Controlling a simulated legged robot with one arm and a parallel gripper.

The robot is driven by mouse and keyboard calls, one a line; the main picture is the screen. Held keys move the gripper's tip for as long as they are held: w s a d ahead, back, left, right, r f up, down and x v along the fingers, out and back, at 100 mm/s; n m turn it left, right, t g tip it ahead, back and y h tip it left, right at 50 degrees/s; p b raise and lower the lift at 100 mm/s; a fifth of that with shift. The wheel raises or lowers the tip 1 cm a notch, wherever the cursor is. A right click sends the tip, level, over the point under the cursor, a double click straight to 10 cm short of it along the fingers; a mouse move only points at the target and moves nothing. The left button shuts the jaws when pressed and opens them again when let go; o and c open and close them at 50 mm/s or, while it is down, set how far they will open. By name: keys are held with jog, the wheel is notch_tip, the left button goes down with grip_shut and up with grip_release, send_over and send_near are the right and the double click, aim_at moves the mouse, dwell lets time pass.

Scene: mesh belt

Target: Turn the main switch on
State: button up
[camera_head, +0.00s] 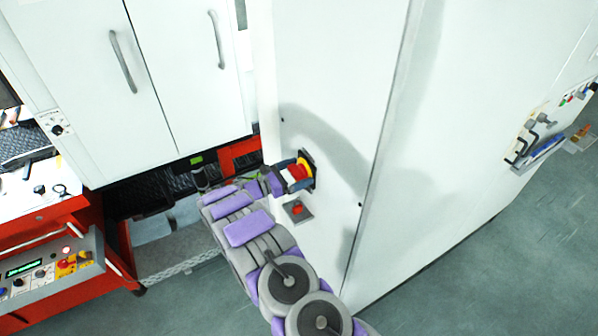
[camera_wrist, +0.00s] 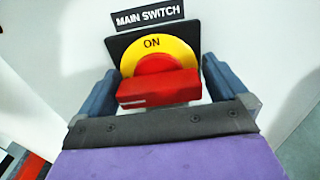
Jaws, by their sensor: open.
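The main switch is on the white cabinet's side, with a red handle (camera_head: 296,173), a yellow dial (camera_head: 306,165) and a black plate. In the wrist view the red handle (camera_wrist: 157,88) lies crosswise below the word ON on the yellow dial (camera_wrist: 184,53). A MAIN SWITCH label (camera_wrist: 148,17) sits above it. My gripper (camera_head: 285,177) is open at the switch. In the wrist view my gripper (camera_wrist: 158,84) has one finger on each side of the red handle, with small gaps showing. My gripper's body hides the lower part of the switch.
A small box with a red button (camera_head: 298,210) is on the cabinet below the switch. A red-and-grey control panel (camera_head: 45,270) and a red workbench stand at left. Tools hang on the white wall at right (camera_head: 535,140). Grey-green floor is open at lower right.

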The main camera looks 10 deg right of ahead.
jog(key=shift+w+d, duration=0.1)
jog(key=shift+d, duration=0.1)
jog(key=shift+a, duration=0.75)
jog(key=shift+d, duration=0.55)
jog(key=c, duration=0.4)
jog(key=shift+c, duration=1.4)
